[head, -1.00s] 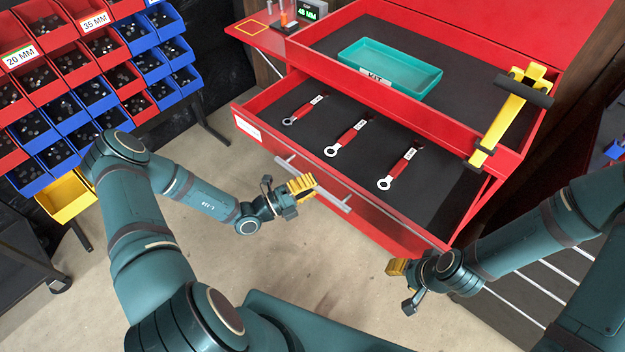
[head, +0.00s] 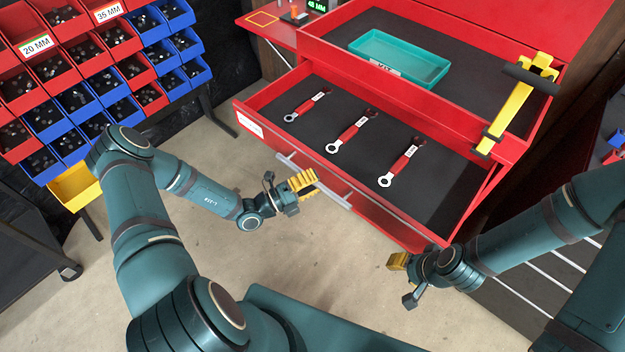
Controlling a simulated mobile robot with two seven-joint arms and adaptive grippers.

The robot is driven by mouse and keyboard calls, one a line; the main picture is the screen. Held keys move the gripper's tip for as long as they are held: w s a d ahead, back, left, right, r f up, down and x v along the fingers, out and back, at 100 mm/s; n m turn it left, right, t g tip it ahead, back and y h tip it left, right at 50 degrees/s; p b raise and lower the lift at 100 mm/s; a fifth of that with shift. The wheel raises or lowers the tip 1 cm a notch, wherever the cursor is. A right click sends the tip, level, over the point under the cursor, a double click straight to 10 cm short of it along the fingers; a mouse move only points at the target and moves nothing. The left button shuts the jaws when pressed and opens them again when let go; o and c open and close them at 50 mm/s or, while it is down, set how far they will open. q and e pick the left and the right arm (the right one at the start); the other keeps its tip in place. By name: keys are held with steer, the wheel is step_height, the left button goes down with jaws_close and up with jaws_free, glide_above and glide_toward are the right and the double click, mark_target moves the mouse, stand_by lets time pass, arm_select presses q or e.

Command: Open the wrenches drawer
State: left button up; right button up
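The wrenches drawer (head: 440,192) of the red cabinet is pulled well out. Three red-handled wrenches lie on its dark liner: a left one (head: 306,106), a middle one (head: 350,134) and a right one (head: 402,164). A grey bar handle (head: 336,194) runs along the drawer front. My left gripper (head: 300,184) is at the handle's middle, its yellow fingers closed around the bar, which they partly hide. My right gripper (head: 402,279) hangs empty in front of the drawer's right end, its fingers apart.
A teal tray (head: 440,76) and a yellow clamp-like tool (head: 510,108) are on the cabinet top above the drawer. Red and blue bins (head: 75,100) stand at the left. The floor (head: 235,275) in front of the drawer is clear.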

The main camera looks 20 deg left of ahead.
arm_select(q)
steer(key=shift+o, duration=0.5)
steer(key=shift+a, duration=0.1)
steer(key=shift+s+a, duration=0.15)
steer(key=v, duration=1.1)
steer(key=shift+s, duration=0.25)
steer(key=shift+a+f, duration=0.1)
steer(key=shift+f, duration=0.05)
